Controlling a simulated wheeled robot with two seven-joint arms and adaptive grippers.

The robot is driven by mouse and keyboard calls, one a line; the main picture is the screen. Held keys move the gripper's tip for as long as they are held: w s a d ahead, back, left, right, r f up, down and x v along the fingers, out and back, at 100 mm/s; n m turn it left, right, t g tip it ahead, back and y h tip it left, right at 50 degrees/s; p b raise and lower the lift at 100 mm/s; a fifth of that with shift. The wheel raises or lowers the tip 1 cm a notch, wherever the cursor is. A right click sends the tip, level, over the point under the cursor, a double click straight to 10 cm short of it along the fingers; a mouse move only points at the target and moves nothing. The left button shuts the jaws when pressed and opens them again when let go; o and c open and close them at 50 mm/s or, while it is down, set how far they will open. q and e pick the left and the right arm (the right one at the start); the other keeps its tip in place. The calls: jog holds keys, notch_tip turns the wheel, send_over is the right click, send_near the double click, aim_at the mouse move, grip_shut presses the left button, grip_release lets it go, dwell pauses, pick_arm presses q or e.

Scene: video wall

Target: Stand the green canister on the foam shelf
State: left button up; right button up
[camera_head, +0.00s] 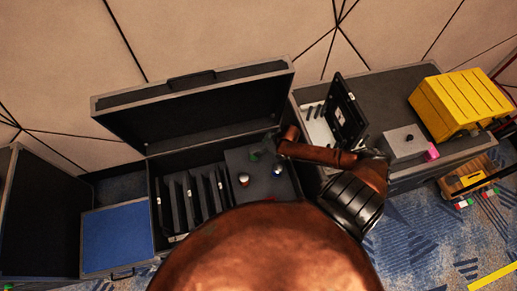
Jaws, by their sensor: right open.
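The foam shelf (259,187) is a flat dark grey surface in the right part of a large open black case. A small green thing, apparently the green canister (254,155), shows at the back of the shelf. It is small and dark, so I cannot tell whether it stands upright or touches the surface. My right gripper (265,148) is open, just right of the green canister, reaching in from the right over the shelf's back edge. Its fingers are dark and hard to make out, and I see no clear contact. My left gripper is not in view.
A white canister with a reddish lower part (243,180) and a white-and-blue one (278,171) stand on the foam shelf. Upright dark panels (195,200) fill the case's left part. The raised lid (200,105) stands behind. A yellow case (460,103) sits at right.

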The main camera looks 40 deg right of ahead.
jog(key=shift+v, duration=1.35)
